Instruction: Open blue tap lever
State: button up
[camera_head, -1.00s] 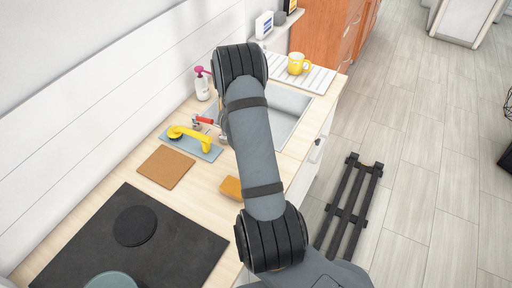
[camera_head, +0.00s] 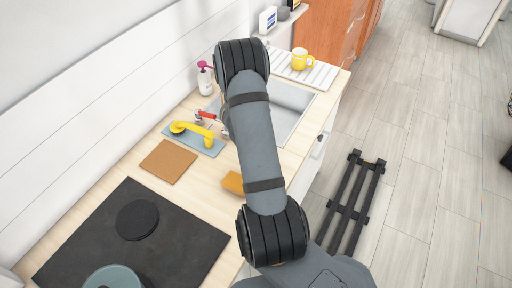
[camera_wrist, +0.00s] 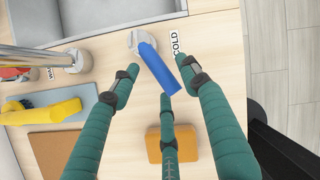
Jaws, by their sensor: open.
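The blue tap lever (camera_wrist: 158,69) shows in the wrist view, angled down to the right from a round metal base (camera_wrist: 143,40). A "COLD" label (camera_wrist: 175,43) lies on the counter beside it. My gripper (camera_wrist: 158,76) is open, with green fingers to the left, right and below the lever; I cannot tell whether any finger touches it. The metal spout (camera_wrist: 35,58) and a red lever (camera_wrist: 14,73) are at the left. In the head view the red lever (camera_head: 206,114) shows, while my arm hides the blue lever and my gripper.
A yellow brush (camera_head: 194,132) lies on a blue-grey mat (camera_head: 213,148). A brown square (camera_head: 168,161) and an orange sponge (camera_head: 232,183) lie on the counter, the sponge (camera_wrist: 178,145) just below the fingers. The sink (camera_head: 285,110), soap bottle (camera_head: 205,82) and yellow mug (camera_head: 299,60) are farther back.

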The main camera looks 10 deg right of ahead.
jog(key=shift+r, duration=0.1)
jog(key=v, duration=1.1)
jog(key=shift+a+r, duration=0.15)
jog(key=shift+r, duration=0.2)
jog(key=shift+s, duration=0.1)
jog(key=x, duration=1.2)
jog(key=shift+r, duration=0.1)
